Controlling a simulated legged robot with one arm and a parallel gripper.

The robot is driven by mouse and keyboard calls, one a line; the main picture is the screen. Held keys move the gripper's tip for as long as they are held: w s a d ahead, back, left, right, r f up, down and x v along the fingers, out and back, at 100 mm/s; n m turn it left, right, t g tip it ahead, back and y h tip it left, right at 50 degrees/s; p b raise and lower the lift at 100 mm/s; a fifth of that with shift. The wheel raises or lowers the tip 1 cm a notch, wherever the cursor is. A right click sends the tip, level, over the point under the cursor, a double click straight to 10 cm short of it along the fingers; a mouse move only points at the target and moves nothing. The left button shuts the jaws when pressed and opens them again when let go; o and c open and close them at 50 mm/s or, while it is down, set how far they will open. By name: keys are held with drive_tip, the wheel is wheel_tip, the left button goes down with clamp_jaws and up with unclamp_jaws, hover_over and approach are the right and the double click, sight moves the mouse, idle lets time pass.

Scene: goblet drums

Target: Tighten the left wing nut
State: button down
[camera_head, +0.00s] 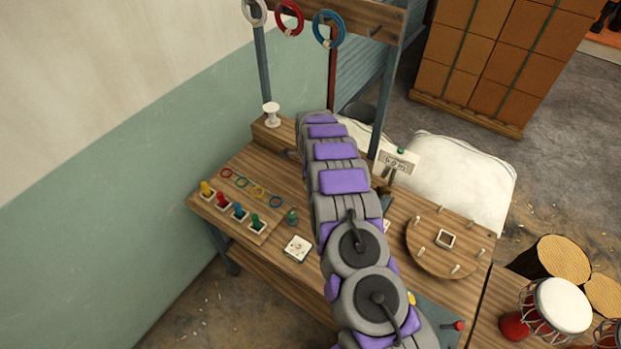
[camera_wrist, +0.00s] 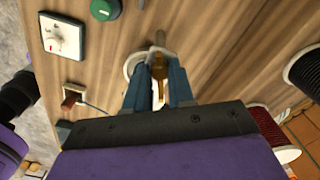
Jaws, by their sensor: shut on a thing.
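My gripper (camera_wrist: 161,82) shows in the wrist view with its two blue fingers close together. They are shut on a small brass-coloured piece, which I take for the wing nut (camera_wrist: 159,66). A grey stud (camera_wrist: 160,38) shows just beyond it. A pale round part (camera_wrist: 134,64) sits behind the left finger, against the wooden board. The fingers hide much of the nut, and I cannot tell how far it sits along the stud. In the head view my arm hides the gripper and the nut.
The wrist view shows a white dial plate (camera_wrist: 60,36), a green knob (camera_wrist: 105,8), a black spool (camera_wrist: 304,72) and a dark red spool (camera_wrist: 269,128). The head view shows coloured pegs (camera_head: 238,210), a round pegged board (camera_head: 432,262), hanging rings (camera_head: 288,18) and drums (camera_head: 562,304).

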drive_tip(key=shift+w+r+m+p, duration=0.15)
drive_tip(key=shift+m+p, duration=0.5)
drive_tip(key=shift+m, duration=1.05)
drive_tip(key=c, duration=1)
unclamp_jaws()
drive_tip(key=shift+o, duration=0.2)
wheel_tip(320, 180, up, 17)
drive_tip(key=shift+a, duration=0.15)
